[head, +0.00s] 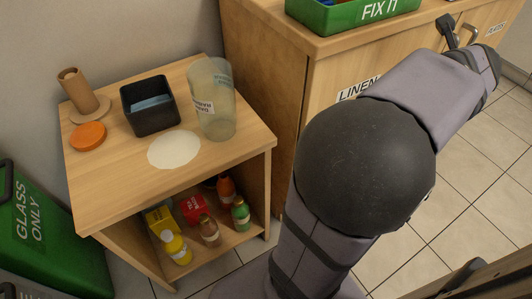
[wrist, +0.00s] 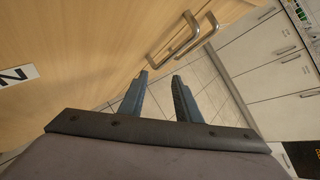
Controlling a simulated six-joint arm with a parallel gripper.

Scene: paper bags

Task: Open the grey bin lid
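A green bin marked GLASS ONLY (head: 45,240) stands at the lower left in the head view. In the wrist view my gripper (wrist: 160,75) is open, its two fingers apart with only floor tiles showing between them. The fingertips are below two metal door handles, a nearer one (wrist: 166,44) and another (wrist: 207,33), with no clear contact.
A wooden cupboard (head: 265,75) labelled LINEN bears a green FIX IT box (head: 360,14). A low shelf unit (head: 100,190) holds a black tub (head: 150,118), a clear container (head: 217,120) and several bottles below. White drawers (wrist: 265,80) stand at right in the wrist view. Tiled floor (head: 450,215) is open.

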